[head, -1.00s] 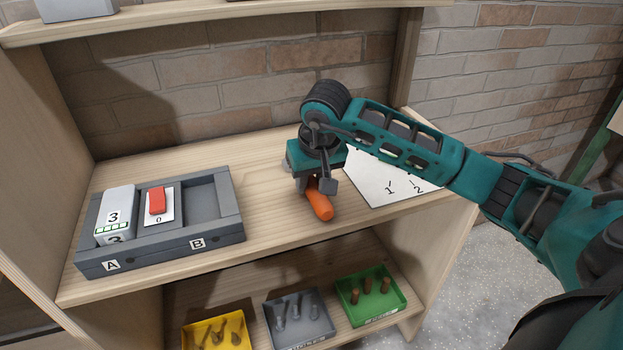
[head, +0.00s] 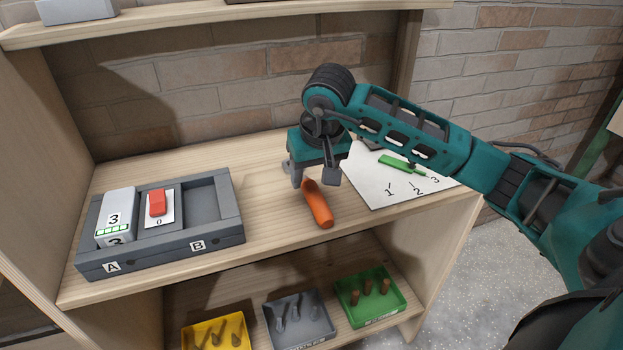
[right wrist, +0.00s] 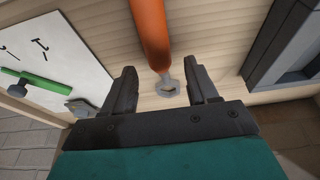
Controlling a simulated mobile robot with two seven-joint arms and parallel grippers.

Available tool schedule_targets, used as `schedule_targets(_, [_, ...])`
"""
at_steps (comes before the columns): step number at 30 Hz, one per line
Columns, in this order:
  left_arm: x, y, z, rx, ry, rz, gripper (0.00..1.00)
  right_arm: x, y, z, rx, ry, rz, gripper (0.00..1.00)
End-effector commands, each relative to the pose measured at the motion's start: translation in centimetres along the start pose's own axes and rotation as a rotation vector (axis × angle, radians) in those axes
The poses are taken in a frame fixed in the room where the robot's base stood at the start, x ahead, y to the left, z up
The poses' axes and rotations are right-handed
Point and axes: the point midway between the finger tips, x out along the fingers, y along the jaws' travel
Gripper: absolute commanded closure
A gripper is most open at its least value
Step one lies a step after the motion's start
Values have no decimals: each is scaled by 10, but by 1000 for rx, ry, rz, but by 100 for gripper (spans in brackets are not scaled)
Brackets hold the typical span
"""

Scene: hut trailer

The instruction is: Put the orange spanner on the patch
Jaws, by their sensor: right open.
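The orange spanner (head: 318,205) lies on the wooden shelf, orange handle towards the front. Its grey ring end shows in the right wrist view, where the spanner (right wrist: 150,35) reaches in between my fingers. My right gripper (head: 316,181) is open just over the spanner's back part and partly hides it. In the right wrist view the open fingers (right wrist: 163,82) stand apart on either side of the ring end, not closed on it. A white sheet (head: 365,180) marked 1, 2, 3 lies to the right; I cannot tell if it is the patch. My left gripper is not in view.
A grey tray (head: 160,262) labelled A and B, with a numbered block and a red-topped piece, stands at left. Yellow, grey and green bins (head: 372,318) sit on the lower shelf. An upper shelf overhangs at the back.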

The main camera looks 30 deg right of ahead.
Motion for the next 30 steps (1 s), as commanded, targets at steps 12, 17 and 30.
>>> schedule_targets(12, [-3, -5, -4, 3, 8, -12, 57, -80, 0, -1, 0, 2, -1, 42])
schedule_targets(17, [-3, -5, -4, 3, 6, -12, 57, -89, 0, -1, 2, 1, 0, 42])
schedule_targets(30, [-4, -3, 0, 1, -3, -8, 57, -89, 0, 0, 1, 0, 0, 42])
